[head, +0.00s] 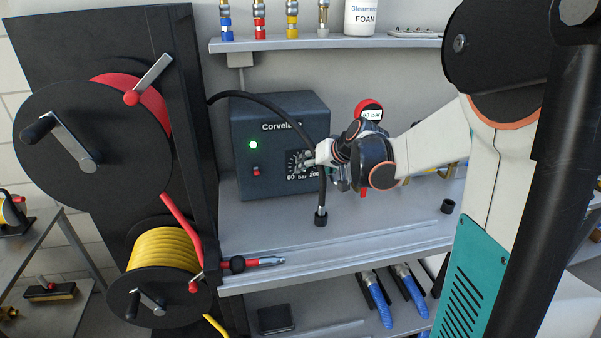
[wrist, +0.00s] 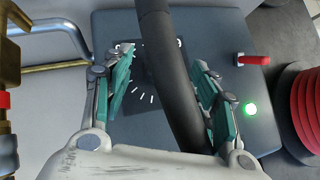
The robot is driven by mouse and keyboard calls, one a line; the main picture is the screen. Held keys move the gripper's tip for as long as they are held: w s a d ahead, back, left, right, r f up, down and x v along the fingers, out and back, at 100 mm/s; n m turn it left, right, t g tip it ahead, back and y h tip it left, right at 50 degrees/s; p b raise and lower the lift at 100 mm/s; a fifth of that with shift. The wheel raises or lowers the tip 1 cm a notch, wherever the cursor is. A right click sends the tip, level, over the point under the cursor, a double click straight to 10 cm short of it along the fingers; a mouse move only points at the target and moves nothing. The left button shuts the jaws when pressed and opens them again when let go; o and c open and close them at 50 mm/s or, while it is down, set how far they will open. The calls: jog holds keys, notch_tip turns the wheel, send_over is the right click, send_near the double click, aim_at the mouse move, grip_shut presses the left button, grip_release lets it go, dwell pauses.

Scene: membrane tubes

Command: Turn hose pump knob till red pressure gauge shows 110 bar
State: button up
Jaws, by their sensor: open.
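The dark pump box (head: 280,115) stands on the bench with a lit green lamp (head: 253,144). Its knob dial (head: 295,160) has a scale marked 60 and 200; my gripper partly covers it. My gripper (head: 312,158) is open in front of the dial. In the wrist view its teal-padded fingers (wrist: 163,85) stand apart over the dial face, with a black hose (wrist: 168,75) running between them. The hose and fingers hide most of the knob, and contact cannot be told. The red pressure gauge (head: 369,108) is behind my wrist; its small reading is not clear.
The black hose (head: 285,112) arches across the box front down to the bench. A red toggle switch (head: 256,170) is on the box. Hose reels (head: 95,150) stand at left. A shelf (head: 320,43) with fittings is above.

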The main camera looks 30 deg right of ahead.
jog(key=b+x, duration=0.1)
jog(key=x, duration=0.2)
jog(key=shift+w+f, duration=0.15)
jog(key=c, duration=1.1)
jog(key=shift+o, duration=0.2)
jog(key=shift+d+f+m+t+y+b, duration=0.15)
jog(key=shift+m+t+y+b, duration=0.2)
jog(key=shift+m+t+y, duration=0.65)
jog(key=shift+d+f+m+t+y+b, duration=0.1)
jog(key=shift+m+t+y+b, duration=0.45)
jog(key=shift+y, duration=0.95)
jog(key=shift+m, duration=0.25)
